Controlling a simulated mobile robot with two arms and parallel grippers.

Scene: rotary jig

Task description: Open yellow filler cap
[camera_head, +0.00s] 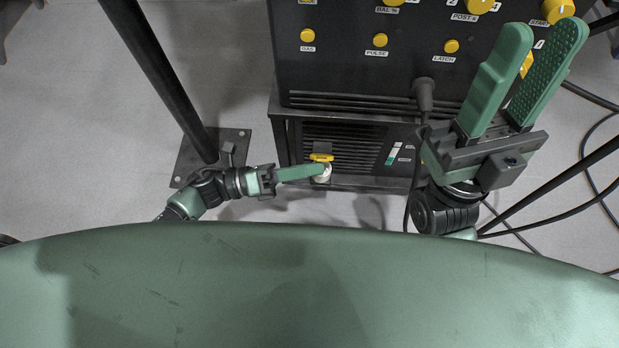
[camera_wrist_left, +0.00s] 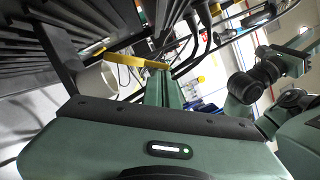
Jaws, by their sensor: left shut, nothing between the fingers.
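The yellow filler cap (camera_head: 321,157) sits low on the front of the black machine, on a short white neck (camera_head: 323,178). In the left wrist view the cap (camera_wrist_left: 136,61) is a thin yellow bar beside the white neck (camera_wrist_left: 97,79). My left gripper (camera_head: 321,169) is shut with nothing between its green fingers. Its fingertips are right at the cap and neck in the head view; I cannot tell whether they touch. The fingers (camera_wrist_left: 160,88) partly overlap the cap in the wrist view. My right gripper (camera_head: 542,38) is open and empty, raised before the machine's right side.
The black machine (camera_head: 340,72) carries several yellow knobs and buttons above the cap. A black post (camera_head: 168,75) on a floor plate stands left of it. A thick cable (camera_head: 424,95) hangs from the panel, and cables lie on the floor at right.

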